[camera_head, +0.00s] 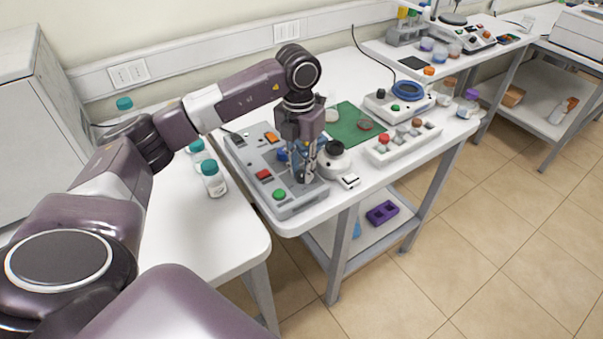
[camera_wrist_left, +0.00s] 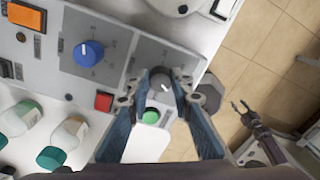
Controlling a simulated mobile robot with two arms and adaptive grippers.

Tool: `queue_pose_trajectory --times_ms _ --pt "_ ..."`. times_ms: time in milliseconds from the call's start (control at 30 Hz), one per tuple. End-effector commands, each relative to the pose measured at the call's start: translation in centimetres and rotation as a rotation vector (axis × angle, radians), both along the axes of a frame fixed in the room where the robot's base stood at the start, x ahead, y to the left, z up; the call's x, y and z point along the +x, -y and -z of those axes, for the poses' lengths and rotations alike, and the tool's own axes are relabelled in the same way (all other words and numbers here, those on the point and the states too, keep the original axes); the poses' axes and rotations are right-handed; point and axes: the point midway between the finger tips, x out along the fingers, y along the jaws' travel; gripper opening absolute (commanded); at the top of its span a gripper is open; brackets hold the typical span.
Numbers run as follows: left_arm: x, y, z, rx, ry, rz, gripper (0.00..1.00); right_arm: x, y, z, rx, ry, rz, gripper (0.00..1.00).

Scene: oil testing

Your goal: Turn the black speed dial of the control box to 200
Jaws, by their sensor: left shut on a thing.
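The grey control box (camera_head: 238,158) lies on the white bench in the head view. Its face carries a blue knob (camera_wrist_left: 88,52), a red button (camera_wrist_left: 103,101) and a green button (camera_wrist_left: 151,117). My left gripper (camera_head: 303,174) points down over the box's right part. In the left wrist view, its fingers (camera_wrist_left: 161,84) are shut on the dark speed dial (camera_wrist_left: 160,91), one on each side. A small pale mark shows on the dial; the scale numbers around it cannot be read. My right gripper (camera_wrist_left: 243,111) shows in the wrist view, open and empty over the floor.
Bottles with teal caps (camera_head: 214,180) stand left of the box. The bench's front edge is close to the box.

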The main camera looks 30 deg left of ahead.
Motion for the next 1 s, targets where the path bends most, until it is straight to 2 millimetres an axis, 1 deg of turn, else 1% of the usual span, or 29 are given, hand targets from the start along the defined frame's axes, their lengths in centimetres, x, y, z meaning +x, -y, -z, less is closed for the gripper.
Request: queue_pose_trajectory --times_ms 33,100,600,800,1000 --pt "0.1 -0.1 0.1 0.0 0.005 0.042 0.0 0.0 0.0 0.6 0.0 0.0 0.0 0.4" --pt "0.1 0.0 0.1 0.0 0.005 0.109 0.0 0.0 0.0 1.0 0.0 0.0 0.0 0.4" --pt "0.2 0.0 0.0 0.001 0.005 0.567 0.0 0.0 0.0 3.2 0.0 0.0 0.0 0.4" --pt "0.2 0.0 0.0 0.001 0.004 0.708 0.0 0.0 0.0 3.7 0.0 0.0 0.0 0.4" --pt "0.2 0.1 -0.1 0.002 0.005 0.803 0.0 0.0 0.0 4.0 0.0 0.0 0.0 0.4"
